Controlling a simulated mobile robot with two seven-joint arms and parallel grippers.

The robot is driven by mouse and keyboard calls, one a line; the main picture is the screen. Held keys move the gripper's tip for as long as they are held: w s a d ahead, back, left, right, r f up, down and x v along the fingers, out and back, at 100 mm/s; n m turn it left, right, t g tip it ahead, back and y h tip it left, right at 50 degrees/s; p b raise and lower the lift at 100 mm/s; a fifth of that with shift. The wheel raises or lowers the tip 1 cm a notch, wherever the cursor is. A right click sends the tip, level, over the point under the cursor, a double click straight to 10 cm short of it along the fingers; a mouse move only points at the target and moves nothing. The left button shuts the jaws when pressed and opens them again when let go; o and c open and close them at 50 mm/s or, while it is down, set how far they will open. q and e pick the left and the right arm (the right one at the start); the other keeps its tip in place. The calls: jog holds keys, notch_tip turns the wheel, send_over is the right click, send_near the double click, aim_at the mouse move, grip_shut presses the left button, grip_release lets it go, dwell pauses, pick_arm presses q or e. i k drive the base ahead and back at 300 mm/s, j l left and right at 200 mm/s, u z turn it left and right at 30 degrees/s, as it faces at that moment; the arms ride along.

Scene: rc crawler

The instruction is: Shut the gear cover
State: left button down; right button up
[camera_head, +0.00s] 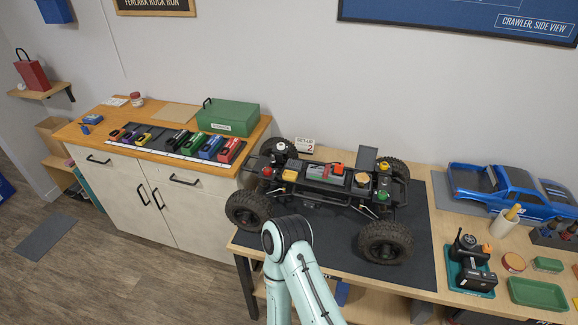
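The crawler chassis (322,188) stands on a dark mat on the workbench, with its large black tyres showing. A dark grey flat panel (367,158) stands raised at the chassis's far right side and looks like the gear cover in its open position. One of my arms, pale green with a black joint, rises from the bottom centre in front of the chassis. I cannot tell which arm it is. Neither gripper shows.
A blue truck body (510,190) lies on the bench at right. A teal tray (468,265) with a black controller, a cup (504,222) and a green tray (538,294) are nearer. A cabinet at left holds a green box (228,117) and several coloured packs. The mat's right part is clear.

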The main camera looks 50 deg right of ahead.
aim_at(366, 158)
jog(key=z, duration=1.95)
jog(key=u, duration=0.9)
jog(key=k+l+u, duration=0.5)
jog(key=u, duration=0.2)
